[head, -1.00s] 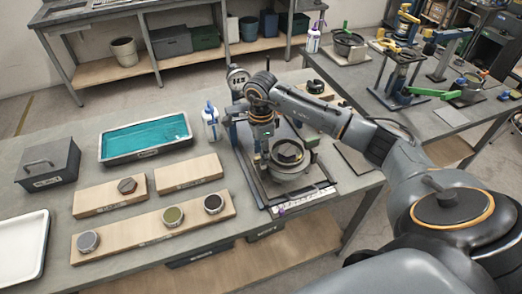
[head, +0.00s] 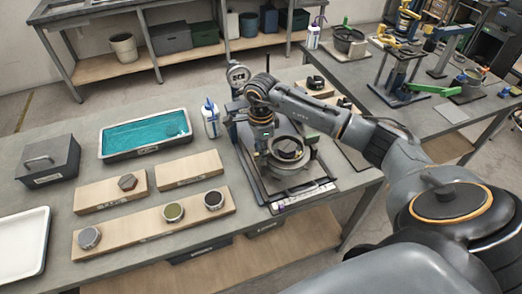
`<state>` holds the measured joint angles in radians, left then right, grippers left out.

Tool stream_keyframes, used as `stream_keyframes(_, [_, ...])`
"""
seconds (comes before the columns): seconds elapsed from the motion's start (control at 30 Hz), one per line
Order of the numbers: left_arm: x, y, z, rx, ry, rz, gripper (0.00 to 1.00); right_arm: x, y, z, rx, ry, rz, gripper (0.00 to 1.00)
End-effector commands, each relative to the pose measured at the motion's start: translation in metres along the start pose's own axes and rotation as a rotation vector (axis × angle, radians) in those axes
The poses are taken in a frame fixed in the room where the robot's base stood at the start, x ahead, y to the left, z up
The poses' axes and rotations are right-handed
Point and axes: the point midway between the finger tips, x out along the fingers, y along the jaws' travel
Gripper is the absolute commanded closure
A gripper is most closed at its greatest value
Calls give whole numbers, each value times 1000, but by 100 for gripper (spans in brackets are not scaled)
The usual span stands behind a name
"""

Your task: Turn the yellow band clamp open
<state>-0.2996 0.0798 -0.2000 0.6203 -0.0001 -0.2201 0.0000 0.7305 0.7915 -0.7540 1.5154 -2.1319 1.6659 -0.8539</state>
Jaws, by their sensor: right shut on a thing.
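A dark test frame (head: 272,197) stands on the near bench, with a grey metal ring (head: 291,163) around a dark block (head: 287,149). My right gripper (head: 264,142) points down at the frame's left side, beside the ring. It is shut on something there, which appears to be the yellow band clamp. Its fingers and wrist hide most of the clamp, and no clear yellow part shows there. My left gripper is not in view.
A round dial gauge (head: 238,73) rises behind the gripper. A white-and-blue bottle (head: 211,118) and a teal-lined tray (head: 146,134) stand to the left. Wooden boards (head: 150,226) with small round pieces lie in front. Yellow-handled devices (head: 402,50) stand on the far right bench.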

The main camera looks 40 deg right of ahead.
Motion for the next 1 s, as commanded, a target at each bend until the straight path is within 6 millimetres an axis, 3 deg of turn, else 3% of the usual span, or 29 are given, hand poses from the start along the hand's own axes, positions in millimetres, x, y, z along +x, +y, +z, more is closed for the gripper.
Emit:
stream_keyframes(0.37, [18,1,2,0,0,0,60,2,0,0,216,-1,-1,100])
stream_keyframes(1.0, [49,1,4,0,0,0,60,1,1,1,821,-2,-2,100])
